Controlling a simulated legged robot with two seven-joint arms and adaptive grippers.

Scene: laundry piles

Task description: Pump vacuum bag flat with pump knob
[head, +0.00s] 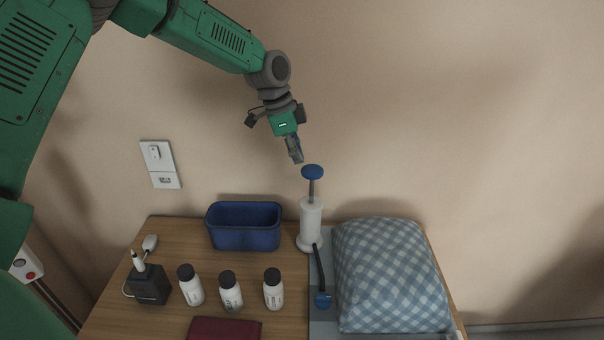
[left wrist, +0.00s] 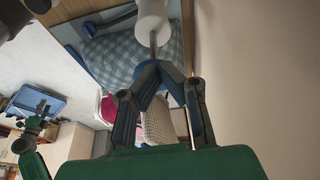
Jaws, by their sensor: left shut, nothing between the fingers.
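The white hand pump (head: 311,222) stands upright at the back of the table. Its rod is pulled up, with the blue pump knob (head: 312,172) at the top. A dark hose with a blue end cap (head: 323,299) runs from the pump beside the vacuum bag (head: 388,275). The bag is blue checked and puffed up. My left gripper (head: 297,160) is shut and empty, its tips just above and left of the knob. In the left wrist view its fingertips (left wrist: 160,70) partly hide the knob; contact is unclear. A green and grey arm part at that view's lower left seems mine.
A blue bin (head: 243,227) stands left of the pump. Several white bottles with black caps (head: 230,291), a black device (head: 149,285) and a dark red folded item (head: 224,329) lie in front. The wall with a switch plate (head: 160,164) is close behind.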

